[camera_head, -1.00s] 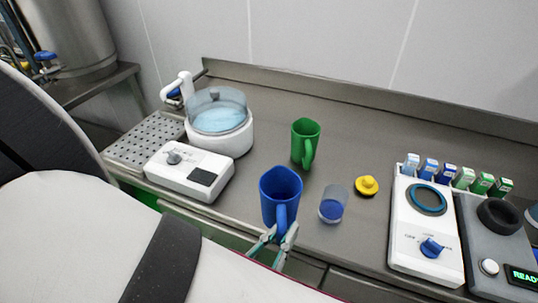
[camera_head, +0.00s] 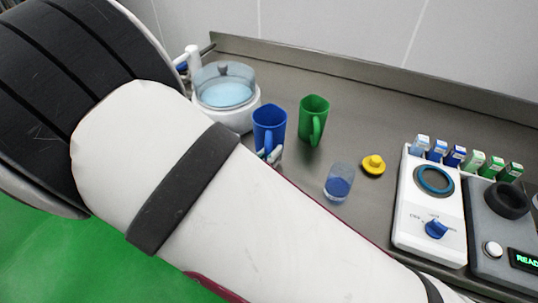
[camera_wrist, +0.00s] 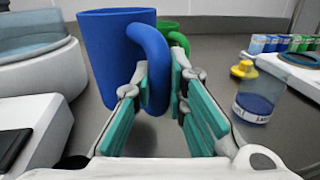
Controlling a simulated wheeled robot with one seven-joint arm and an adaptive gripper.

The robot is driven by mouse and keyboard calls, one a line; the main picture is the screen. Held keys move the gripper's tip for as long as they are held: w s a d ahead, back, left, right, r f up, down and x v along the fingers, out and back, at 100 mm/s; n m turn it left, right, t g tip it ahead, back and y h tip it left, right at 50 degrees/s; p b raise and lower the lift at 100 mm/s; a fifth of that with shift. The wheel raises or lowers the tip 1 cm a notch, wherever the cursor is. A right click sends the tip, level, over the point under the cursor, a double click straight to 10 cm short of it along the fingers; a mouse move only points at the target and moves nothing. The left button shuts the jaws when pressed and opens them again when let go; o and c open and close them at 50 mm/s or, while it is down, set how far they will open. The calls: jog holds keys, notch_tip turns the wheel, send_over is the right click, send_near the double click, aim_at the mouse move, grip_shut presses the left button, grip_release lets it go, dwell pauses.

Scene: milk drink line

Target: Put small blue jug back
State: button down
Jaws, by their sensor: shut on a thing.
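The small blue jug (camera_head: 268,128) stands upright at the left of the green jug (camera_head: 314,118) in the head view. In the wrist view the blue jug (camera_wrist: 112,60) is close in front, its handle toward me. My gripper (camera_wrist: 162,92) is shut on that handle, with a teal finger on each side. In the head view my gripper (camera_head: 270,155) shows only at its tips; my arm hides the rest. Whether the jug's base touches the counter I cannot tell. The green jug also shows behind it in the wrist view (camera_wrist: 176,38).
A white water bath (camera_head: 226,95) stands left of the blue jug. A white dial device (camera_head: 428,210) is further right. The back wall ledge runs behind.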

jog(key=shift+w+a+f, duration=0.1)
jog(key=shift+w+f, duration=0.1)
jog(key=shift+w, duration=0.2)
jog(key=shift+f, duration=1.6)
jog(key=shift+f, duration=0.15)
jog(key=c, duration=1.6)
grip_release()
jog(key=shift+s, duration=0.1)
jog(key=shift+r, duration=0.2)
jog(key=v, duration=1.2)
jog(key=shift+f, duration=0.15)
